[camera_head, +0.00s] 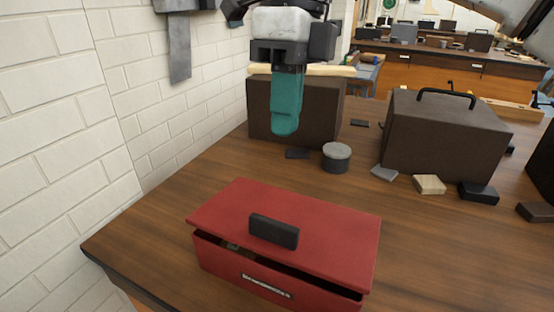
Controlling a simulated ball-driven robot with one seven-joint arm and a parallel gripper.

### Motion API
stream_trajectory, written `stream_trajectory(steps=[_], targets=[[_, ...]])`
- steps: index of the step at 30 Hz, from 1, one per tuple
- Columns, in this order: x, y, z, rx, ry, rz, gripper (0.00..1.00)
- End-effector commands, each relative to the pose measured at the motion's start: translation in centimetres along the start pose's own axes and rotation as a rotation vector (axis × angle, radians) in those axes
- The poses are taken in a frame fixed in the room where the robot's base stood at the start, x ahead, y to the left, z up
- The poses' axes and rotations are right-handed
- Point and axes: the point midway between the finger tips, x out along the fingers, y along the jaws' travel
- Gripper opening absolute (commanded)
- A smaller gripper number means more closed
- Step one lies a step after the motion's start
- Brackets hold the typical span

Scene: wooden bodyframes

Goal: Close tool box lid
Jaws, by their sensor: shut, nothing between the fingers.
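A red tool box (225,260) stands on the wooden table near the front edge. Its red lid (320,218) with a black handle (274,231) lies almost flat over it, slightly raised at the front, leaving a dark gap between lid and box. Something small and pale shows inside the gap at the left. My gripper (285,130) has teal fingers pointing down, shut and empty. In the picture it is above and behind the tool box, apart from the lid.
Behind stand a brown box (255,112), a brown case with a handle (440,140) and a round grey tin (337,158). Small blocks (430,184) lie at the right. A white brick wall (50,150) borders the left.

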Motion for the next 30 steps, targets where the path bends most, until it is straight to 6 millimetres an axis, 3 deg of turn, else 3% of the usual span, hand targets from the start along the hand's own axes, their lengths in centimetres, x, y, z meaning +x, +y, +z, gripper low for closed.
stream_trajectory(steps=[18,24,30], targets=[[11.1,0.1,-0.1,0.0,0.001,0.001,0.0],[13.0,0.1,-0.1,0.0,0.001,-0.001,0.0],[13.5,0.1,0.0,0.001,0.0,-0.001,0.0]])
